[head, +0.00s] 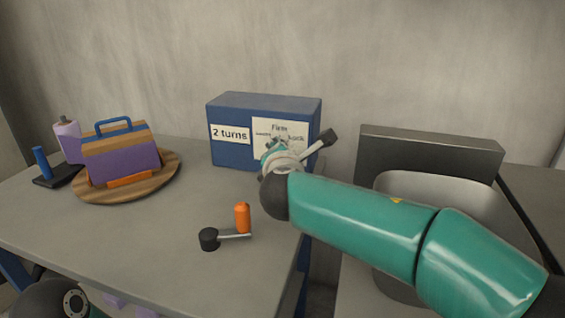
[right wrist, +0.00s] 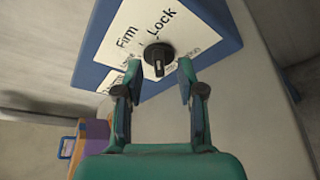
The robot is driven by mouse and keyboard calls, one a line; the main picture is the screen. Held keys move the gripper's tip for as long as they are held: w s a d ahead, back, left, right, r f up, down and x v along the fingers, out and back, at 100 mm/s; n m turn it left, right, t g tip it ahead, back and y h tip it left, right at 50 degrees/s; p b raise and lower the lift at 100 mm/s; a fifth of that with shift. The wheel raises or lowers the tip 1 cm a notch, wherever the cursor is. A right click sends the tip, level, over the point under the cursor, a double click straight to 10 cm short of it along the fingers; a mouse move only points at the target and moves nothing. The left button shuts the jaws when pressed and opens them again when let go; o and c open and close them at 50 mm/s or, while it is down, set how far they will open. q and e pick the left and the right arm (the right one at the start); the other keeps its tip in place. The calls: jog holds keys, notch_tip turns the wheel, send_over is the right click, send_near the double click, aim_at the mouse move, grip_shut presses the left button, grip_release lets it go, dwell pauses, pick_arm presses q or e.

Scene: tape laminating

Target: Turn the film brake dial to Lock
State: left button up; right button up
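The film brake dial (right wrist: 157,57) is a black round knob with a raised grip bar, on a white label on the blue box (head: 228,154). The label (right wrist: 131,32) reads Firm and Lock, with smaller words partly hidden. A small pale mark shows on the grip bar; I cannot tell for sure which setting it points to. My right gripper (right wrist: 157,78) is open, its two fingers on either side of the view, just short of the knob with nothing between them. In the head view my right gripper (head: 278,152) covers the dial. My left gripper is not in view.
A crank with an orange handle (head: 242,218) stands at the table's front edge. A purple and tan dispenser (head: 122,160) with a blue handle sits on a round wooden board (head: 172,172) at left. A grey bin (head: 440,190) stands at right. The table's middle (head: 185,210) is clear.

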jog(key=v, duration=0.9)
jog(key=shift+s, duration=0.45)
